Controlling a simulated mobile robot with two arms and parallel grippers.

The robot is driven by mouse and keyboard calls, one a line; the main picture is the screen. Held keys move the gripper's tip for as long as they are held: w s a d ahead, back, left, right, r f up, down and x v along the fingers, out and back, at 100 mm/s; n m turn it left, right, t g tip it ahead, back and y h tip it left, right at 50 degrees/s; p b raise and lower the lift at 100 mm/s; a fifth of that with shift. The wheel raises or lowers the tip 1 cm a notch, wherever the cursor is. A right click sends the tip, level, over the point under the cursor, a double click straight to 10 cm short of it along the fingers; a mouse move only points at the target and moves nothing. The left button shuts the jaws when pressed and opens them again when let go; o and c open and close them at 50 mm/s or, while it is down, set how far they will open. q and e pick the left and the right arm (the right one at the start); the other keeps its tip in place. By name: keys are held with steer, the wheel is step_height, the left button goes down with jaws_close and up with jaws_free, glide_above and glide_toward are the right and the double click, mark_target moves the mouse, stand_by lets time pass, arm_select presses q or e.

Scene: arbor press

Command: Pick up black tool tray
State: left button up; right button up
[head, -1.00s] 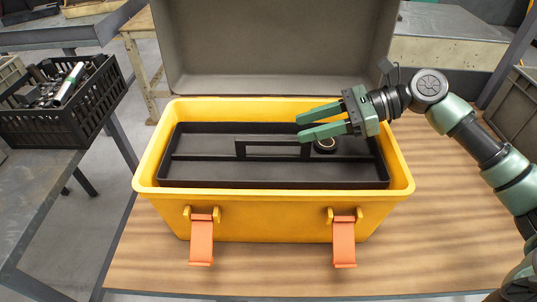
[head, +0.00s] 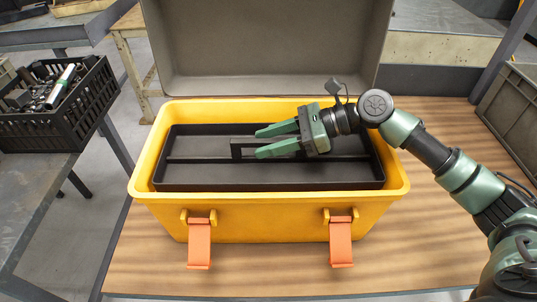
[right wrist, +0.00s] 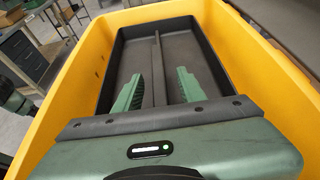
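The black tool tray (head: 200,176) sits inside the yellow toolbox (head: 268,215), with a raised handle (head: 236,151) along its middle divider. It also shows in the right wrist view (right wrist: 190,50), with the divider running between my fingers. My right gripper (head: 258,142) is open, its two green fingers pointing left over the tray near the handle. In the right wrist view the fingers (right wrist: 160,82) stand apart on either side of the divider line, with nothing seen gripped. Whether they touch the handle I cannot tell.
The toolbox's grey lid (head: 265,50) stands open behind it. Two orange latches (head: 199,245) hang at its front. A black crate (head: 60,105) of parts is on the left bench. A grey bin (head: 510,110) stands at right. The wooden tabletop (head: 430,225) around the toolbox is mostly clear.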

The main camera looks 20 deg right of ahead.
jaws_close()
steer(key=shift+d+r, duration=0.1)
stand_by(1.2)
